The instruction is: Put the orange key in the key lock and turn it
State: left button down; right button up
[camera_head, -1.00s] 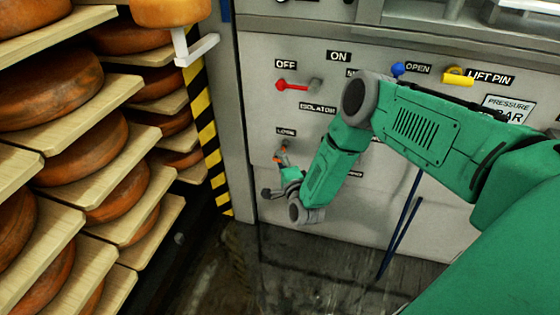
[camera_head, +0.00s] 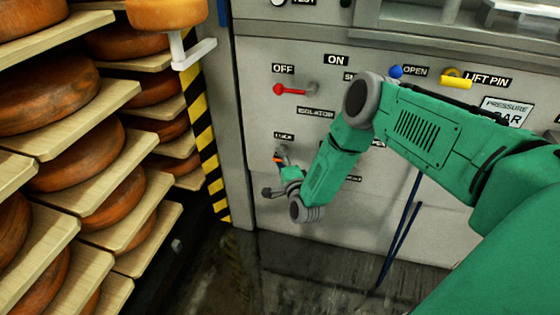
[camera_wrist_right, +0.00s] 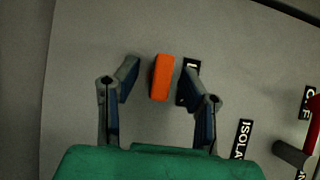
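The orange key (camera_wrist_right: 162,77) shows as an upright orange block between the two fingers of my right gripper (camera_wrist_right: 157,80) in the right wrist view. A gap shows on its left side and a narrower one on its right, so the fingers look open around it. In the head view the orange key (camera_head: 278,158) is a small patch at the tips of my right gripper (camera_head: 275,170), just below the lock label (camera_head: 284,137) on the grey panel. The keyhole is hidden, and I cannot tell whether the key sits in it. My left gripper is not in view.
A red isolator handle (camera_head: 292,90) sits above the lock on the panel (camera_head: 265,115). A blue knob (camera_head: 396,71) and a yellow lift pin (camera_head: 455,82) are to the right. Shelves of cheese wheels (camera_head: 85,150) stand at the left, beside a striped post (camera_head: 207,140).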

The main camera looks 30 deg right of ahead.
jog(key=shift+s+a, duration=0.15)
jog(key=shift+s, duration=0.4)
jog(key=v, duration=1.1)
jog(key=shift+f, duration=0.1)
jog(key=shift+w, duration=0.1)
